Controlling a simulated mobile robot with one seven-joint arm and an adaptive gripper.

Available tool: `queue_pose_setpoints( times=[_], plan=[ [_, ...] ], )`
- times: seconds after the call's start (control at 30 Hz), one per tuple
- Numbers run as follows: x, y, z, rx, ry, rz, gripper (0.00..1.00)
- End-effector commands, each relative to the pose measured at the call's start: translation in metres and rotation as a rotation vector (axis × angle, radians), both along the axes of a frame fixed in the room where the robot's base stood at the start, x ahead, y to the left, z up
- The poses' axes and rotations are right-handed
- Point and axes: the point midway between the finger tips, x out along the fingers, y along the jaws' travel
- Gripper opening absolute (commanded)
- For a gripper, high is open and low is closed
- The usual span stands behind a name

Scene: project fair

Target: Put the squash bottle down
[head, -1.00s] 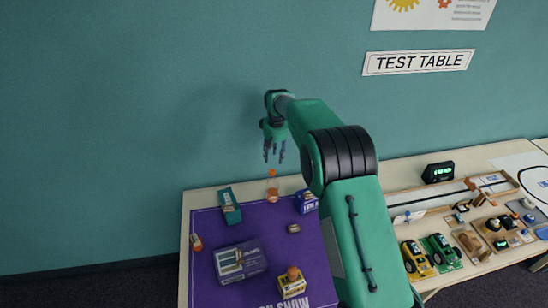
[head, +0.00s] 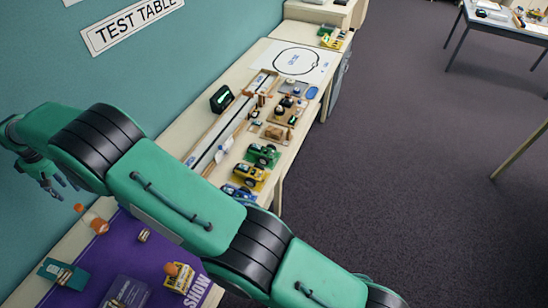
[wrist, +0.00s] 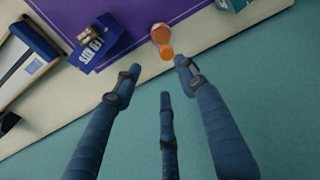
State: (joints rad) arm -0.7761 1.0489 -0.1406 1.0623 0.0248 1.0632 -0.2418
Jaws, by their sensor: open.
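The squash bottle (head: 92,219) has an orange body and cap. It stands at the back edge of the purple cloth (head: 112,252) on the table, and it also shows at the top middle of the wrist view (wrist: 161,38). My gripper (head: 60,188) is open and empty, above the bottle and apart from it. In the wrist view its three dark blue fingers (wrist: 152,82) are spread, with the bottle beyond their tips and nothing between them.
A blue box (wrist: 100,45) and a teal box (head: 62,273) stand near the bottle. Toy cars (head: 262,155) and a black clock (head: 221,99) are farther along. The teal wall (head: 150,75) is close behind.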

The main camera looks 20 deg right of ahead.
Motion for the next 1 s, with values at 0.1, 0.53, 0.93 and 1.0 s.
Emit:
queue_pose_setpoints(
  times=[0.1,0.53,0.93,1.0],
  plan=[
    [0.007,-0.017,0.024,0.008,-0.008,-0.021,0.42],
    [0.027,-0.134,0.141,0.041,-0.046,-0.159,0.42],
    [0.012,-0.258,0.238,0.072,-0.086,-0.294,0.42],
    [0.006,-0.280,0.253,0.078,-0.094,-0.318,0.42]
  ],
)
